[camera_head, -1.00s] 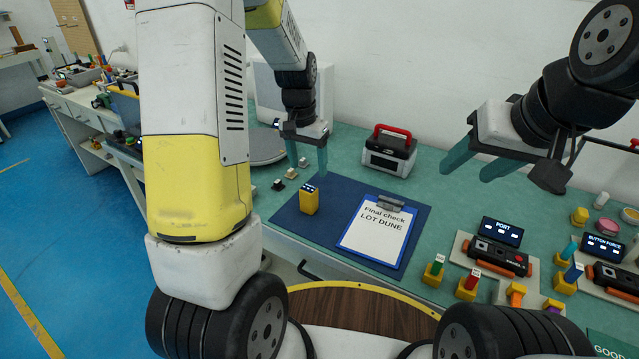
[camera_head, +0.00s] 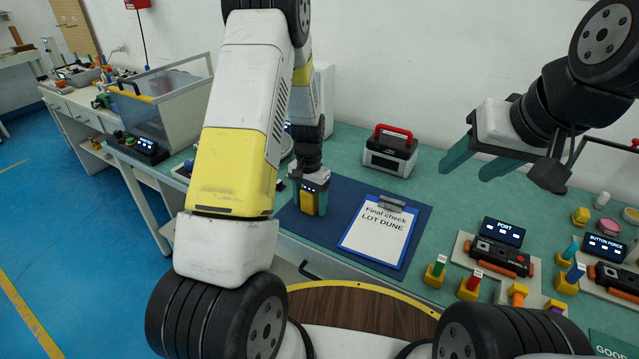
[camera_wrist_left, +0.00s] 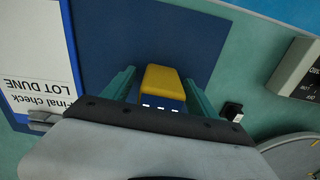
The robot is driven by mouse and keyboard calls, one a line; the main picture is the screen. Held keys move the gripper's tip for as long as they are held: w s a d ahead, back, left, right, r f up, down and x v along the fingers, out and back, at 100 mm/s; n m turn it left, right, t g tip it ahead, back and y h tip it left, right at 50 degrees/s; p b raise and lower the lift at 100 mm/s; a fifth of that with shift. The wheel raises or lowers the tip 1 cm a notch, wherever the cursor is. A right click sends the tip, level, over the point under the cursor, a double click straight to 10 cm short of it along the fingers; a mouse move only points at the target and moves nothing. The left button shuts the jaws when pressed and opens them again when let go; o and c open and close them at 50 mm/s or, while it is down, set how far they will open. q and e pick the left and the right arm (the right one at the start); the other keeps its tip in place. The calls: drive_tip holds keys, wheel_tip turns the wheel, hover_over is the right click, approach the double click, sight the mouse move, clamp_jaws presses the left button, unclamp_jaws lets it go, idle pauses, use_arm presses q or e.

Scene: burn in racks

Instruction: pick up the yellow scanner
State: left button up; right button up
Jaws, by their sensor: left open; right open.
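The yellow scanner (camera_head: 309,200) stands on the dark blue mat (camera_head: 415,236), left of the clipboard. My left gripper (camera_head: 310,198) is open and lowered over the scanner, with a teal finger on each side of it. In the left wrist view the scanner (camera_wrist_left: 164,82) lies between the two open fingers (camera_wrist_left: 160,92), with visible gaps on both sides. Its lower part in that view is hidden by the gripper body. My right gripper (camera_head: 476,160) is open and empty above the bench at the right.
The clipboard (camera_head: 378,229) lies on the mat right of the scanner. A black and white case with a red handle (camera_head: 390,150) stands behind. Test stations with a PORT display (camera_head: 502,232) and several coloured plugs fill the right. A clear-sided box (camera_head: 170,105) stands at the left.

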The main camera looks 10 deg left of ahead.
use_arm(q)
clamp_jaws()
idle(0.3)
drive_tip(key=shift+r, duration=0.1)
